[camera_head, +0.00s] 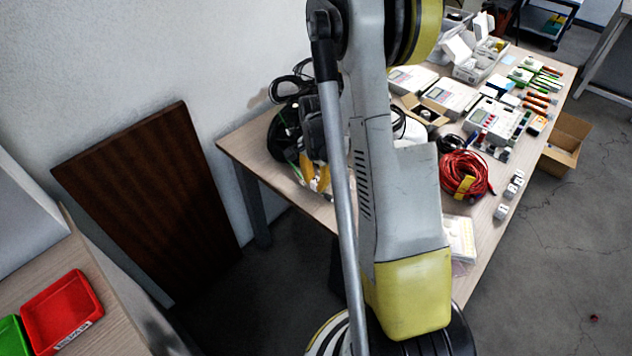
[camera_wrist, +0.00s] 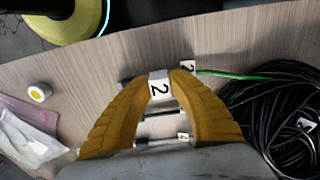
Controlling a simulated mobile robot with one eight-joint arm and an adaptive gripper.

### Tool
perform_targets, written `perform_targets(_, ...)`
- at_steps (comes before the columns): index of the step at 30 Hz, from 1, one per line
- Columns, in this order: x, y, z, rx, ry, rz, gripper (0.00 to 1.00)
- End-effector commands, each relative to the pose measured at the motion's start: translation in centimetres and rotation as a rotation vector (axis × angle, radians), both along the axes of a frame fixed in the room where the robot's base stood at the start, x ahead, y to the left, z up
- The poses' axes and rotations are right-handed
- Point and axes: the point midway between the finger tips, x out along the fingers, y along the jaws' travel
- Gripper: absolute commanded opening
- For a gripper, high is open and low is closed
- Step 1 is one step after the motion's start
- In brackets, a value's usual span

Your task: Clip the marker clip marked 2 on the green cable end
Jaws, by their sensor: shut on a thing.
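In the wrist view, my gripper (camera_wrist: 163,77) is shut on a white marker clip (camera_wrist: 159,87) marked 2, between the yellow fingertips. A second white tag (camera_wrist: 188,67) with a 2 shows just beyond the right fingertip, at the left end of the green cable (camera_wrist: 235,75). I cannot tell whether that tag is fixed to the cable. The green cable runs right into a black cable coil (camera_wrist: 282,112). In the head view, my gripper (camera_head: 316,180) is low over the table's left part, beside the cable, partly hidden by my arm.
A white tag lies on the coil (camera_wrist: 304,123). A small white round item (camera_wrist: 38,92) and clear bags (camera_wrist: 32,140) lie at the left of the wrist view. A red cable coil (camera_head: 465,174), boxes and instruments crowd the table's far part. Red (camera_head: 62,311) and green trays stand apart.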

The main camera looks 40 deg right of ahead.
Motion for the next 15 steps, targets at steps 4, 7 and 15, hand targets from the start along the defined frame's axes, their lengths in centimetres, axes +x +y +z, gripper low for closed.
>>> perform_targets(4,0.0,0.0,-0.29,0.0,0.0,0.0,0.06)
perform_targets(7,0.0,0.0,-0.44,0.0,0.0,0.0,0.06)
perform_targets(15,0.0,0.0,-0.85,0.0,0.0,0.0,0.06)
